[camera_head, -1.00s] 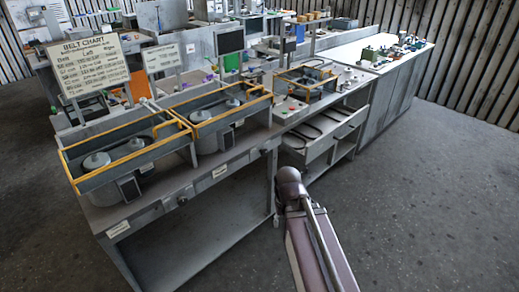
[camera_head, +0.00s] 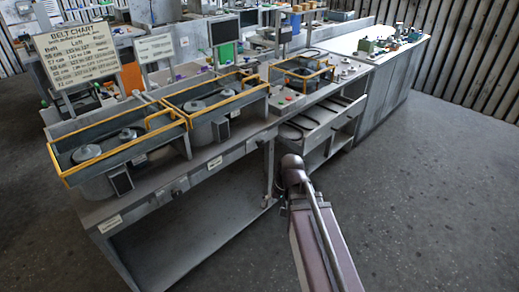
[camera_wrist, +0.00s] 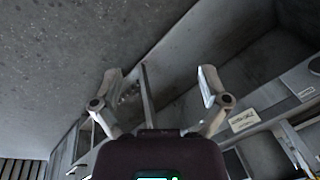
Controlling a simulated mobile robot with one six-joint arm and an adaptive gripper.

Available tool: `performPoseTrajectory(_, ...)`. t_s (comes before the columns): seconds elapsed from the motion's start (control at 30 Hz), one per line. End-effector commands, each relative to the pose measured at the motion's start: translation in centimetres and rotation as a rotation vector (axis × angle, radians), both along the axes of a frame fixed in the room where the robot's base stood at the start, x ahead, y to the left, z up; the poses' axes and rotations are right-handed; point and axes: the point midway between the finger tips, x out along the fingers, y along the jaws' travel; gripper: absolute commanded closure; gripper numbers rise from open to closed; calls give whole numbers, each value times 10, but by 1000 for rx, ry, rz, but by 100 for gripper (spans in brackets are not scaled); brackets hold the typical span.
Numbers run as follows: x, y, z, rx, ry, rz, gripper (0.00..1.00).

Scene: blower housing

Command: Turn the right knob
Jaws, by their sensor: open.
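In the head view, two small dark knobs stick out of the front face of the long grey bench. The right knob (camera_head: 262,141) is near the bench's right end, and the left knob (camera_head: 178,190) is further left, under the guarded machines. My arm reaches in from the bottom right, its near joint in front of the bench's right end. My gripper is hidden in that view. In the wrist view my gripper (camera_wrist: 159,88) is open and empty, its two fingers spread wide. Beyond them are the floor and the bench's front with a label plate. I cannot make out a knob there.
Two yellow-railed machines (camera_head: 118,146) stand on the bench top (camera_head: 205,149). A drawer (camera_head: 325,128) stands open right of the bench, near my arm. A belt chart sign (camera_head: 75,55) stands behind. The grey floor (camera_head: 430,200) in front is clear.

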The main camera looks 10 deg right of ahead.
Motion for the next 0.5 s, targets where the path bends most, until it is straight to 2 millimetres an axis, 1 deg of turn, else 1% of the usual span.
performPoseTrajectory(0.03,16,3,-17,49,-18,-32,5)
performPoseTrajectory(0.17,50,11,-33,201,-69,-131,5)
performPoseTrajectory(0.2,62,14,-37,251,-84,-165,5)
performPoseTrajectory(0.37,106,17,-49,451,-138,-304,5)
performPoseTrajectory(0.5,145,13,-54,631,-175,-431,5)
